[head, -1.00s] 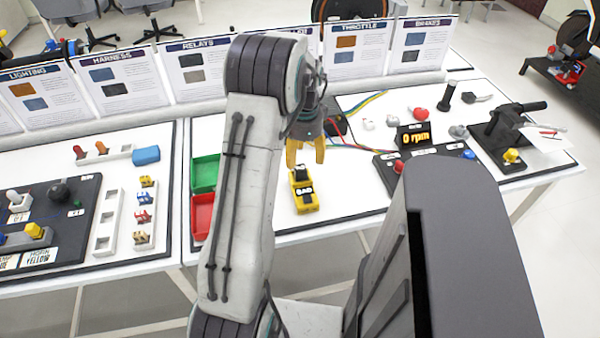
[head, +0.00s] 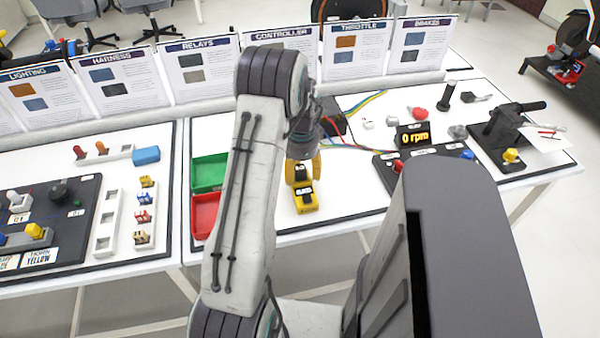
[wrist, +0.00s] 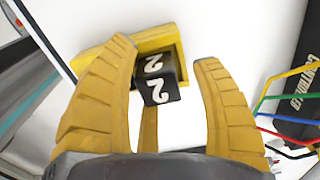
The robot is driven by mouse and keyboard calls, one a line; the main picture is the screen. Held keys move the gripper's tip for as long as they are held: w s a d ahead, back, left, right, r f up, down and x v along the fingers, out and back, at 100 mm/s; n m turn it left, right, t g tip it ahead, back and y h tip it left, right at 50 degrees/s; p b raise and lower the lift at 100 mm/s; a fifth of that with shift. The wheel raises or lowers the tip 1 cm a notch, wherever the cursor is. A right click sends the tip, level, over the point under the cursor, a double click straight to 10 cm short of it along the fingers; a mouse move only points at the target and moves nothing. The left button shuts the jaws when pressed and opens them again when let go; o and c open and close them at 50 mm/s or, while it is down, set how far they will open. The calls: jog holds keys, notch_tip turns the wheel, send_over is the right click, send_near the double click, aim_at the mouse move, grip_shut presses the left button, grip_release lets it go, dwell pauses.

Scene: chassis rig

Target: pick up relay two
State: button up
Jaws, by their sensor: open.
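Relay two is a black block marked with a white 2 (wrist: 158,80), sitting at a yellow holder (wrist: 98,60) in the wrist view. My gripper (wrist: 165,52) is open, with one yellow finger on each side of the block. In the head view the gripper (head: 302,164) is right over the holder. Nothing is held. I cannot tell whether the fingers touch the block.
A green bin (head: 208,173) and a red bin (head: 204,213) stand left of my arm. White table is clear around the holder. Information boards (head: 205,70) line the back.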

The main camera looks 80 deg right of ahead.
jog(key=shift+c, duration=0.3)
jog(key=c, duration=1.1)
jog(key=shift+r, duration=0.1)
jog(key=shift+c, duration=0.2)
